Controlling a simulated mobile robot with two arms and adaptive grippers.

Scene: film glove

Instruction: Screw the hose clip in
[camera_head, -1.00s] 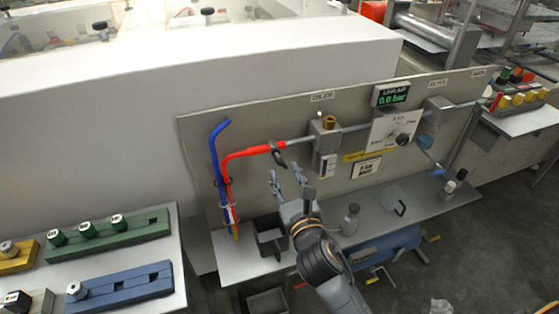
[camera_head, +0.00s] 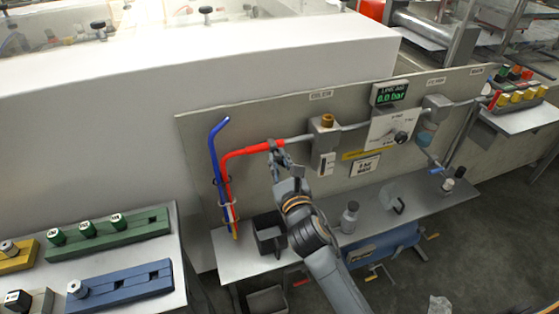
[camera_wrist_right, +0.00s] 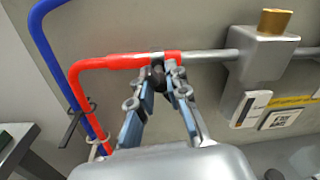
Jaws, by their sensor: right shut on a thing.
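The red hose (camera_head: 247,150) runs up from the bench, bends and ends on the grey metal pipe (camera_head: 298,139) on the panel. In the right wrist view the red hose (camera_wrist_right: 112,63) meets the pipe (camera_wrist_right: 207,55) just above my fingertips. The dark hose clip (camera_wrist_right: 158,73) is at the hose's end, largely hidden between the fingers. My right gripper (camera_head: 276,149) is shut on the clip's lower part, just under the hose; it also shows in the right wrist view (camera_wrist_right: 163,74). My left gripper is out of view.
A blue hose (camera_head: 214,160) stands left of the red one. A valve block (camera_head: 324,140) with a brass top sits on the pipe to the right. Below are a dark bin (camera_head: 268,236) and a grey bottle (camera_head: 349,217) on the bench. The display (camera_head: 389,93) reads 0.0 bar.

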